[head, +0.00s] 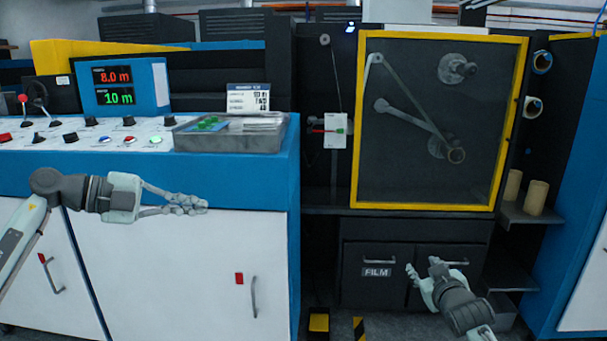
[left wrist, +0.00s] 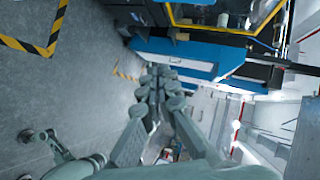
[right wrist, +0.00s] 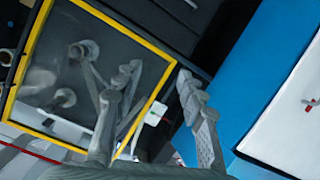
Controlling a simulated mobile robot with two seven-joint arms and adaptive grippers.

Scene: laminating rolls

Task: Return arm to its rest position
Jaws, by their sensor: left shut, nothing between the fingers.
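My left arm comes in from the left in the head view, and its gripper (head: 188,203) is in front of the white cabinet doors, below the control panel. Its fingers are together and hold nothing; they also show in the left wrist view (left wrist: 165,85). My right gripper (head: 425,268) is at the lower right, in front of the dark drawers. In the right wrist view its two fingers (right wrist: 155,90) stand apart with nothing seen between them.
The control panel (head: 95,133) with knobs and levers is above my left gripper. A metal tray (head: 230,142) sits on the counter. A yellow-framed window (head: 353,120) covers the rollers. Cardboard cores (head: 536,197) stand on a shelf at right. A FILM drawer (head: 376,285) is beside my right gripper.

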